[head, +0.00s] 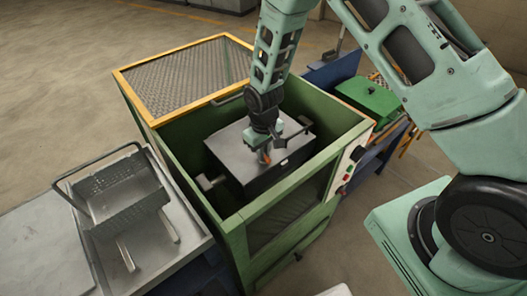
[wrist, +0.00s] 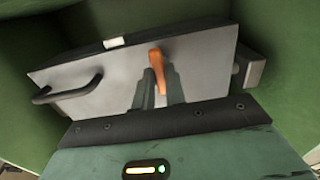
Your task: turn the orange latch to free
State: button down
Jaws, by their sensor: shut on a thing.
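The latch's lower end is partly hidden between the fingers.
The green cabinet (head: 180,155) has high walls around the box, and its yellow-framed mesh cover (head: 190,75) is open. A dark handle (wrist: 68,92) sticks out from the lid. A perforated basket (head: 120,190) stands on the left bench. A green box (head: 370,98) stands at the right.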

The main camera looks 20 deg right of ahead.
jog(key=c, duration=1.4)
grip_release()
jog(key=shift+c, duration=0.2)
jog(key=shift+r, duration=0.15)
notch_tip(320, 180, up, 17)
jog(key=b, duration=0.3)
jog(key=s+a+r+n, duration=0.1)
jog(key=s+a+r, duration=0.1)
jog(key=s, duration=0.7)
jog(key=s+a+r+n, duration=0.1)
jog(key=s+a+r, duration=0.1)
jog(key=s, duration=0.7)
jog(key=s+a+r+n, duration=0.2)
jog(key=s, duration=0.7)
jog(key=shift+a+r+y, duration=0.2)
jog(key=shift+r+y, duration=0.1)
